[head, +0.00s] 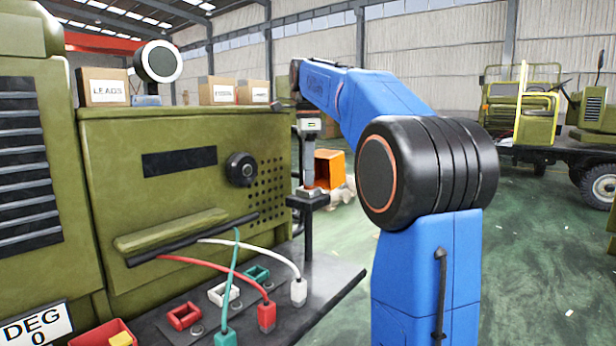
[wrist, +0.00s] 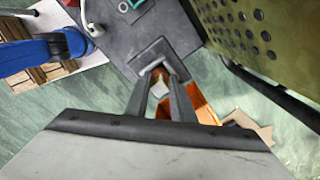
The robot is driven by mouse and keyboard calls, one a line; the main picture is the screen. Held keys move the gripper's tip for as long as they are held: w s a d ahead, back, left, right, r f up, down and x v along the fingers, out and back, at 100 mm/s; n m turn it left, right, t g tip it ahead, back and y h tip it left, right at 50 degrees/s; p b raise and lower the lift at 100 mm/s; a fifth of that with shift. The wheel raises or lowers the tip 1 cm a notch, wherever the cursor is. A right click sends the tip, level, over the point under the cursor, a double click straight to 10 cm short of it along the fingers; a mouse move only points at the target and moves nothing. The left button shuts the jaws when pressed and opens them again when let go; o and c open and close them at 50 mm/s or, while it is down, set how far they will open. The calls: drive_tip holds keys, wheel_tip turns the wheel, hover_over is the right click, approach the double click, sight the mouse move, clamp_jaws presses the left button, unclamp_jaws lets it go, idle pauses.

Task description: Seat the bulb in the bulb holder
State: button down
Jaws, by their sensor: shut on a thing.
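My gripper (head: 311,184) points down over the dark bulb holder (head: 307,201), a small block on top of a black post. In the wrist view my gripper's two dark fingers (wrist: 161,74) close in on a small pale thing, which looks like the bulb (wrist: 159,88). The holder shows there as a dark square block (wrist: 152,53) just past the fingertips. The bulb cannot be made out clearly in the head view. I cannot tell whether it touches the holder or sits in it.
A shelf (head: 340,284) at the front of the green cabinet (head: 170,200) carries red, white and green sockets and plugged cables. An orange bin (head: 330,168) stands behind the holder. Open green floor (head: 540,260) lies to the right.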

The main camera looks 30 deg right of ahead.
drive_tip(key=shift+f, duration=0.45)
drive_tip(key=shift+f, duration=0.35)
drive_tip(key=shift+s+f, duration=0.1)
drive_tip(key=shift+f, duration=0.25)
drive_tip(key=c, duration=1.8)
unclamp_jaws()
drive_tip(key=shift+f, duration=0.1)
drive_tip(key=shift+r, duration=4.55)
